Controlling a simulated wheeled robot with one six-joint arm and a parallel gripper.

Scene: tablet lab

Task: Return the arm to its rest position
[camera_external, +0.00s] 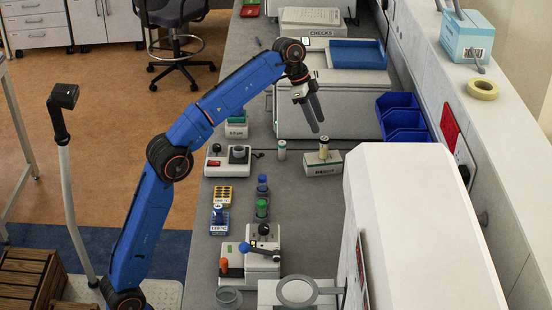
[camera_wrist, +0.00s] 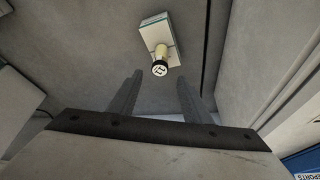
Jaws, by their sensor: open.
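My blue arm (camera_external: 150,215) rises from its base at the lower left and reaches up over the bench. My gripper (camera_external: 312,112) hangs above the bench, in front of the large white box unit. In the wrist view my gripper (camera_wrist: 158,95) is open, with its two dark fingers apart and nothing between them. Beyond the fingertips is a small vial with a dark, marked cap (camera_wrist: 160,66), standing on a white and green block (camera_wrist: 156,30). The same block (camera_external: 322,168) with the vial (camera_external: 323,148) shows on the bench below and right of my gripper.
Another small vial (camera_external: 281,150) stands left of the block. A white control box (camera_external: 228,160), coloured racks (camera_external: 221,197) and a press-like device (camera_external: 250,262) stand along the bench. Blue bins (camera_external: 402,118) are at the right. A big white machine (camera_external: 425,225) fills the front right.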

